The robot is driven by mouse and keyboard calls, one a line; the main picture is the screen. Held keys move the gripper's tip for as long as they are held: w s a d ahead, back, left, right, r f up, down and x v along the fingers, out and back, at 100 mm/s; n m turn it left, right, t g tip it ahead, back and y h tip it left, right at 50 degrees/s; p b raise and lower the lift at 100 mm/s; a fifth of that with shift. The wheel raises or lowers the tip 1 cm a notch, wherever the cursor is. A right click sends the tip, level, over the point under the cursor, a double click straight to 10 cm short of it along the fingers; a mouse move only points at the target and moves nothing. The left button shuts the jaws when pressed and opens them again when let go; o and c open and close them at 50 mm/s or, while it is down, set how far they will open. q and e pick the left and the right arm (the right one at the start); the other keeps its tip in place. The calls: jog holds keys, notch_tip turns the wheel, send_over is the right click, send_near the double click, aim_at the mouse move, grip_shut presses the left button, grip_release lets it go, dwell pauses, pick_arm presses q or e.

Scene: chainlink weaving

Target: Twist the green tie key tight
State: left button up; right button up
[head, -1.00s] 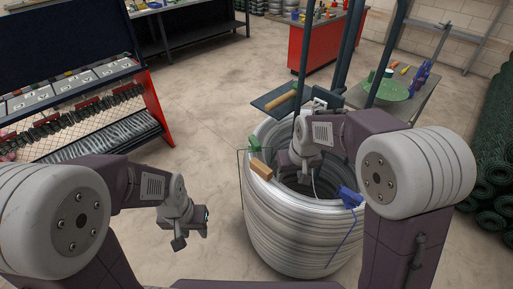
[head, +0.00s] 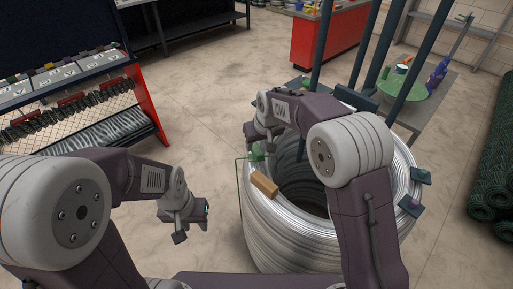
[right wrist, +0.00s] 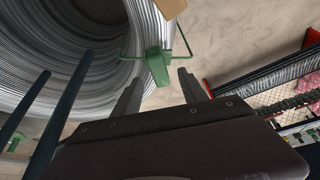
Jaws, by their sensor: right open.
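The green tie key (head: 257,151) sits on the left rim of a big coil of silvery wire (head: 290,240). A thin green wire hangs from it down the coil's outer side. In the right wrist view the key (right wrist: 157,66) stands between and just beyond my open fingertips (right wrist: 160,76), apart from both fingers. In the head view my right gripper (head: 262,142) is right at the key, partly hidden by its own wrist. My left gripper (head: 192,222) hangs to the left of the coil, away from it; its jaw opening is unclear.
A tan block (head: 264,184) sits on the coil rim just in front of the key. Dark blue tags (head: 420,176) are on the right rim. Dark posts (head: 360,45) rise behind the coil. A rack (head: 75,110) stands at the left. Floor between rack and coil is clear.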

aim_at(256, 147)
jog(key=x, duration=0.5)
jog(key=shift+w+f, duration=0.2)
jog(key=shift+w, duration=0.3)
jog(key=shift+s+f, duration=0.1)
jog(key=shift+s, duration=0.05)
pick_arm(q)
jog(key=shift+w+f, duration=0.3)
jog(key=shift+w, duration=0.15)
pick_arm(e)
jog(key=shift+f, duration=0.1)
grip_shut()
pick_arm(q)
jog(key=shift+a, duration=0.1)
